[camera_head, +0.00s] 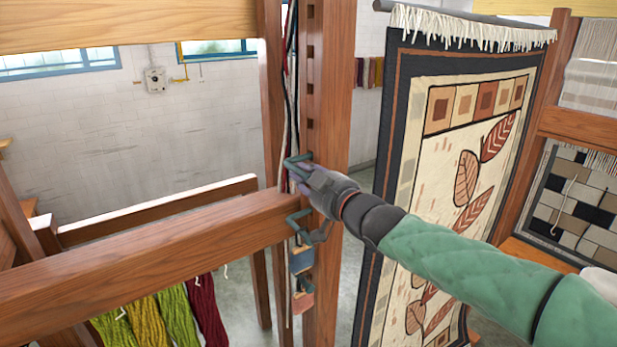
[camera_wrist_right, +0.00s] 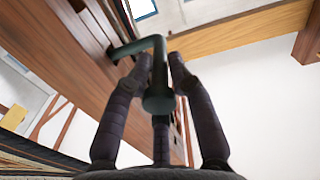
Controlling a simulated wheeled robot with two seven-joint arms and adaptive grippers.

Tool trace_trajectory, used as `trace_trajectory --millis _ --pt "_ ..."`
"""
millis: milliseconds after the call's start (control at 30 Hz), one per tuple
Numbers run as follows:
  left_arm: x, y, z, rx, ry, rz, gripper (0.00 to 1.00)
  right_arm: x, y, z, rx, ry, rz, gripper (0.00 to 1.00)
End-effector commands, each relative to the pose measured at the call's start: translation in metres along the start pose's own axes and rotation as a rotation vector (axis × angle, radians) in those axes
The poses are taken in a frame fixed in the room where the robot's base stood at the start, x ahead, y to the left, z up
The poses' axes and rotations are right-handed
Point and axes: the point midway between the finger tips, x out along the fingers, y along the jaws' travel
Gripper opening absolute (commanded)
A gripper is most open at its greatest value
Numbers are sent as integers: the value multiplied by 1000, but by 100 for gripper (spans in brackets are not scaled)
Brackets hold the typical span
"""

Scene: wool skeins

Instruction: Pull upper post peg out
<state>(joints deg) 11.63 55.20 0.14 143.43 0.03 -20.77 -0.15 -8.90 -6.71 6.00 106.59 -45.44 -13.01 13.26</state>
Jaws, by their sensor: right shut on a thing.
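A wooden post (camera_head: 330,80) with a column of square holes stands at the middle of the head view. The upper peg (camera_head: 290,162), a dark grey-green bent rod, is at the post. In the right wrist view the peg (camera_wrist_right: 138,47) runs from a hole in the wood and bends towards the camera between my fingers. My right gripper (camera_head: 308,172) is shut on this peg; its dark fingers (camera_wrist_right: 160,75) flank it in the wrist view. How deep the peg sits in its hole cannot be told. A lower peg (camera_head: 295,218) is below my gripper. My left gripper is not in view.
A horizontal wooden beam (camera_head: 140,258) meets the post from the left. Cords and small blocks (camera_head: 302,262) hang beside the post. A fringed leaf-pattern rug (camera_head: 460,130) hangs close to the right. Green, yellow and dark red skeins (camera_head: 175,315) hang below the beam.

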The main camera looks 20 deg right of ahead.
Motion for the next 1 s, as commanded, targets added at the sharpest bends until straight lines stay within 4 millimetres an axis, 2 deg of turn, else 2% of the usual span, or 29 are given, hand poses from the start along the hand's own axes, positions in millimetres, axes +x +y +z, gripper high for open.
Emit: trace_trajectory --millis 267,300,333,767,867,1000 --pt "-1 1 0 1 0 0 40 1 -7 1 -2 0 -13 0" --pt "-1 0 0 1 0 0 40 1 -6 2 -2 -1 -12 30" --pt "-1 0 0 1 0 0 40 1 -6 2 -2 -1 -12 38" --pt "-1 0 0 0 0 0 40 -5 -4 0 -3 2 -7 39" --pt "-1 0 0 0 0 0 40 -17 -3 -1 -3 3 -6 39" --pt "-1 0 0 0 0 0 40 -43 -4 -2 -5 4 -6 39"
